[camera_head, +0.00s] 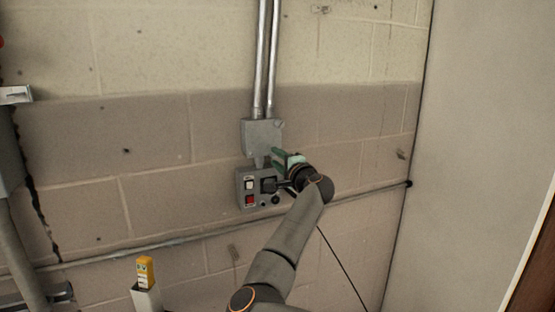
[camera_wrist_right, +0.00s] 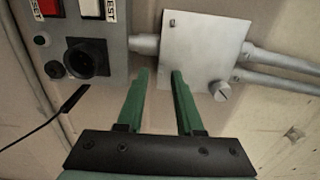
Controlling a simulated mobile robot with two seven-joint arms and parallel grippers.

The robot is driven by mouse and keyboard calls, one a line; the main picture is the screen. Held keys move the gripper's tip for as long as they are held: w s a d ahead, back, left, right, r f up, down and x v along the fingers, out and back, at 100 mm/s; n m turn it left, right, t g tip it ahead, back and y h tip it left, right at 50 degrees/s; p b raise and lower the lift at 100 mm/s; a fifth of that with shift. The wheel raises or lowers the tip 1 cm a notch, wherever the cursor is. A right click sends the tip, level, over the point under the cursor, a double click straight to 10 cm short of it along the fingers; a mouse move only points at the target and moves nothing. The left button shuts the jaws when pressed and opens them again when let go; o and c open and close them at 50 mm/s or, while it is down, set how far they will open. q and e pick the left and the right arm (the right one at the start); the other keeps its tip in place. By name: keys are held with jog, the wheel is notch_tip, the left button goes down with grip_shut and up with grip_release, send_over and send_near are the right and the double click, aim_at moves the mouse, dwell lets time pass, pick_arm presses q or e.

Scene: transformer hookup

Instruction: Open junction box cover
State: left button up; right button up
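The grey junction box (camera_head: 262,136) is fixed to the block wall, with its flat cover in place. In the right wrist view the cover (camera_wrist_right: 198,48) faces me, with a round slotted screw knob (camera_wrist_right: 220,91) at one corner and a small fastener (camera_wrist_right: 172,23) at another. My right gripper (camera_head: 278,157) is at the box's lower right in the head view. In the wrist view its two green fingers (camera_wrist_right: 159,72) are apart with nothing between them. One fingertip overlaps the cover's edge in the picture; I cannot tell whether it touches. My left gripper is not in view.
A switch box (camera_head: 240,191) with white and red buttons and a black round socket (camera_wrist_right: 88,58) sits just below. Two metal conduits (camera_head: 266,60) rise above. A black cable (camera_head: 340,250) hangs below. A yellow device (camera_head: 146,271) stands at lower left. A pale panel (camera_head: 480,130) is at right.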

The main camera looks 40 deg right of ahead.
grip_shut()
dwell(1.2)
